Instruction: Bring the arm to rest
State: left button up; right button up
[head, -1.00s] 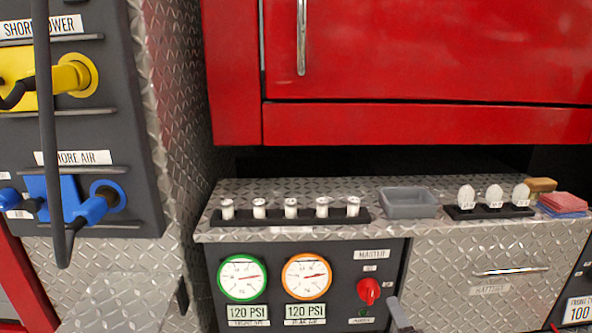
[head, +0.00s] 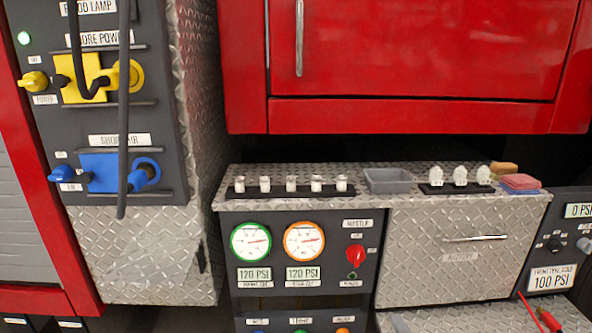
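Neither of my grippers shows in the head view. The master switch (head: 355,255) is a red knob on the dark gauge panel (head: 335,225). Two round gauges, one green-rimmed (head: 250,242) and one orange-rimmed (head: 304,241), sit left of it, above displays reading 120 PSI.
At left, a dark panel holds a yellow shore power fitting (head: 82,78) and a blue shore air fitting (head: 103,172), with black cables hanging in front. A tread-plate counter carries white cylinders in a rack, a grey bin (head: 388,181) and sponges (head: 520,183). A red screwdriver (head: 549,319) lies lower right.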

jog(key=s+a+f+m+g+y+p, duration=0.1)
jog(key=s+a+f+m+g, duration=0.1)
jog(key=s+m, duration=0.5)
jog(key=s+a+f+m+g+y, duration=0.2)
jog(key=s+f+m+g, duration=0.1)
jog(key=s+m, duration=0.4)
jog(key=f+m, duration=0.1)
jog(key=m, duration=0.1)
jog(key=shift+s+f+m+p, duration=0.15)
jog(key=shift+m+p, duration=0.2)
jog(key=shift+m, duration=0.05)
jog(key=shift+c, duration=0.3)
